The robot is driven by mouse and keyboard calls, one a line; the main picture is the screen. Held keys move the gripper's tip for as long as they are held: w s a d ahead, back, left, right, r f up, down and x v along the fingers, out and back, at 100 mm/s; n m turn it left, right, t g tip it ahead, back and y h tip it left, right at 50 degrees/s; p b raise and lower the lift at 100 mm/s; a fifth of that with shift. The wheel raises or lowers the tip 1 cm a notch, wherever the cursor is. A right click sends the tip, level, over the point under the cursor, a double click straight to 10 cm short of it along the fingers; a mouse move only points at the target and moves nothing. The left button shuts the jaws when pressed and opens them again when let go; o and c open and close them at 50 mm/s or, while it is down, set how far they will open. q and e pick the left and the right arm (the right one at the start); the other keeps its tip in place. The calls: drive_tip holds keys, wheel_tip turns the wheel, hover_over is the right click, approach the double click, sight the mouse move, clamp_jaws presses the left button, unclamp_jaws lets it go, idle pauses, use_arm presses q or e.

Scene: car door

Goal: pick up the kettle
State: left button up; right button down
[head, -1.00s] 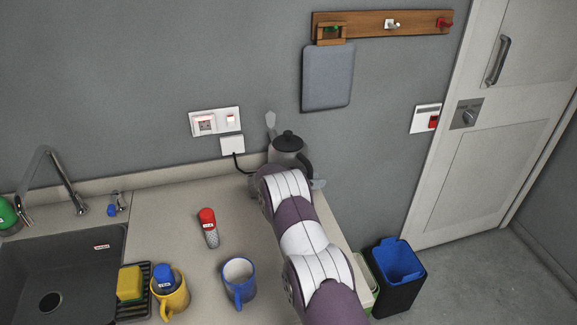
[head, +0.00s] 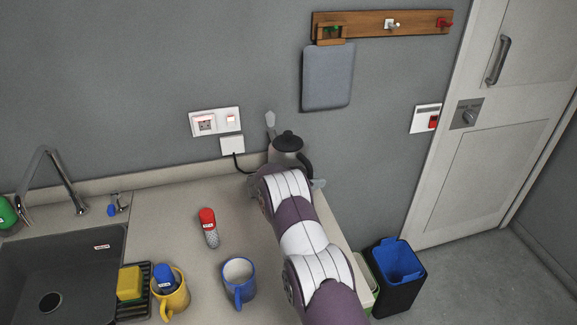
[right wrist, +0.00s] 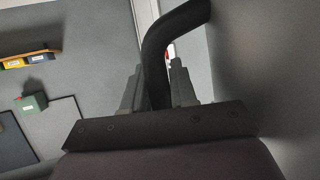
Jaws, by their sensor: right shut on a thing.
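The kettle (head: 287,143) has a black lid and a dark handle. It stands at the far right corner of the counter, near the wall, and my right arm covers its lower part in the head view. In the right wrist view its dark handle (right wrist: 158,60) runs between the two fingers of my right gripper (right wrist: 157,88). The gripper is shut on the handle. The grey kettle body fills the right side of that view. Whether the kettle's bottom touches its base is hidden. My left gripper is not in view.
The sink (head: 60,275) is at the left. A bin (head: 395,285) stands on the floor past the counter's right edge.

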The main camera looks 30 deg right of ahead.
drive_tip(key=shift+w+r, duration=0.2)
